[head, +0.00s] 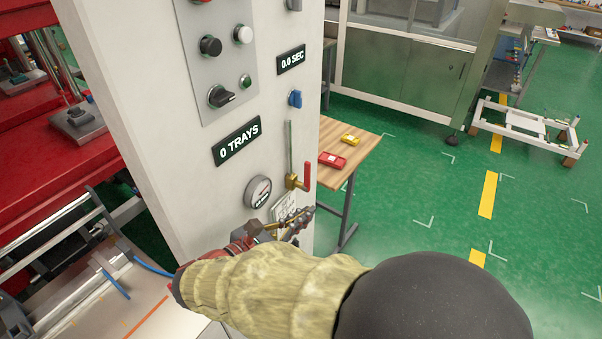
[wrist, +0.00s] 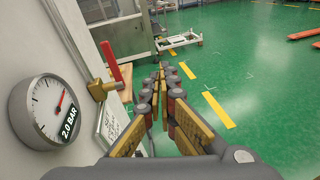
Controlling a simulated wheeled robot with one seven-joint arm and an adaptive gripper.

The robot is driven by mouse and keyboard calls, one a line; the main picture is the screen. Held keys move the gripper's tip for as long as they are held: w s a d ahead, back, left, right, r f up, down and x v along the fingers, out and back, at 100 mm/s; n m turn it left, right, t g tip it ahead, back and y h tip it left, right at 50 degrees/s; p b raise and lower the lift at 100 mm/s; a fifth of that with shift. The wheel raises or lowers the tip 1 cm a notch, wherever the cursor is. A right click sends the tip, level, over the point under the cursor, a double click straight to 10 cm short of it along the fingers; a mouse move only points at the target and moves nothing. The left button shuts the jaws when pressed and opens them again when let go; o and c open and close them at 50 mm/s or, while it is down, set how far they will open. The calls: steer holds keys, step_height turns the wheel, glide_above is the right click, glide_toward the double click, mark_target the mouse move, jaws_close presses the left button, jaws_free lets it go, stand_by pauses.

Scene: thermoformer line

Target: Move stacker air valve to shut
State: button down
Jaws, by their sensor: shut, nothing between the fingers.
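The stacker air valve has a brass body (head: 292,182) on the white cabinet's right edge, below a thin vertical pipe. Its red lever (head: 307,174) points up, roughly in line with that pipe. In the wrist view the brass body (wrist: 100,90) and upright red lever (wrist: 111,62) are at upper left. My gripper (head: 308,213) is shut and empty, just below the valve and apart from the lever. In the wrist view my gripper (wrist: 164,72) lies to the right of the valve, its fingertips together.
A pressure gauge (head: 258,191) marked 2.0 BAR (wrist: 45,112) is left of the valve. Knobs, a blue switch (head: 295,98) and displays cover the cabinet (head: 160,130). A wooden table (head: 345,142) with red and yellow items stands behind.

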steer(key=a+n+t+y, duration=0.1)
steer(key=a+n+t, duration=0.3)
steer(key=a, duration=0.4)
steer(key=b, duration=0.3)
glide_toward(308, 172)
steer(key=x, duration=0.7)
